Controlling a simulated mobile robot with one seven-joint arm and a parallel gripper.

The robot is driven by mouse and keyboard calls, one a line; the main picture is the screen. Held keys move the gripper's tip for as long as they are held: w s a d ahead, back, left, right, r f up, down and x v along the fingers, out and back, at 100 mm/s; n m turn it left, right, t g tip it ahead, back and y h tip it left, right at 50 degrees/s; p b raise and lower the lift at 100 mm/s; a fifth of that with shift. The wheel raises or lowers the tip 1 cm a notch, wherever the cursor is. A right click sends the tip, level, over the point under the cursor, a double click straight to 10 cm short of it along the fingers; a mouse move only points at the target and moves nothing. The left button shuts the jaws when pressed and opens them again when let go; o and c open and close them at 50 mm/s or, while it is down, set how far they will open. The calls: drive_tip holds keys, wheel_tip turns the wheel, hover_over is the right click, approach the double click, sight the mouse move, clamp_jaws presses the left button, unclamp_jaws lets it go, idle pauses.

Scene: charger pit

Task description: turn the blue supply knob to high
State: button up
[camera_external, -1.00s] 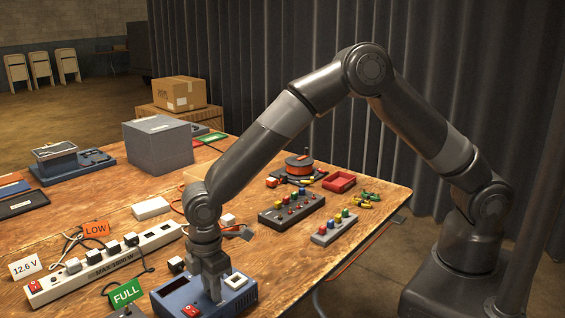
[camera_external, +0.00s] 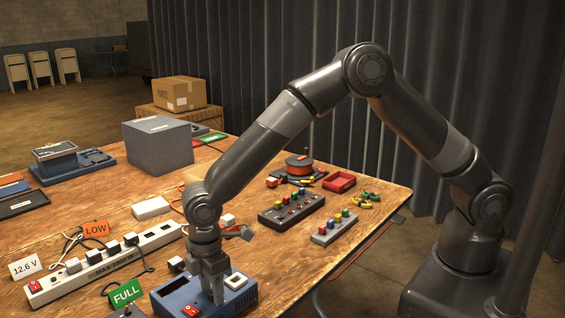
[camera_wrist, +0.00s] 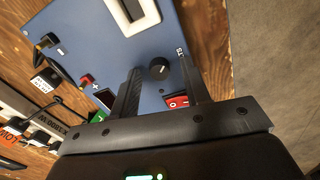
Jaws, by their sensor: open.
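The blue supply (camera_external: 175,300) sits at the near edge of the wooden table; its blue top also shows in the wrist view (camera_wrist: 110,50). Its round black knob (camera_wrist: 159,68) shows in the wrist view between my two fingers, and its pointer and marks are too small to read for certain. My gripper (camera_external: 217,298) points down over the supply. In the wrist view my gripper (camera_wrist: 162,78) is open, with one finger on each side of the knob and gaps showing. I cannot tell how close the fingertips are to the panel. In the external view my fingers hide the knob.
A white power strip (camera_external: 100,265) and a green FULL card (camera_external: 125,293) stand to the left.

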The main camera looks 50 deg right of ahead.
wheel_tip(320, 180, up, 11)
idle(0.4)
drive_tip(key=shift+f, duration=0.1)
idle(0.3)
drive_tip(key=d+r+m+t, duration=0.1)
drive_tip(key=d+r+m, duration=0.1)
drive_tip(key=d+r, duration=0.5)
drive_tip(key=d+r+m+t, duration=0.1)
drive_tip(key=d+r+m, duration=0.25)
drive_tip(key=d, duration=0.75)
drive_tip(key=d+r+m+t, duration=0.1)
drive_tip(key=d+r+m, duration=0.1)
drive_tip(key=d+r, duration=0.55)
drive_tip(key=s+d+m+t, duration=0.1)
drive_tip(key=s+d+m, duration=0.3)
drive_tip(key=s+d, duration=0.4)
drive_tip(key=s+d+m+t, duration=0.1)
drive_tip(key=s+d+m, duration=0.3)
drive_tip(key=s+d, duration=0.4)
drive_tip(key=d, duration=0.7)
drive_tip(key=shift+s+f+m+t, duration=0.15)
drive_tip(key=shift+s+m+t, duration=0.15)
drive_tip(key=shift+s+m, duration=0.1)
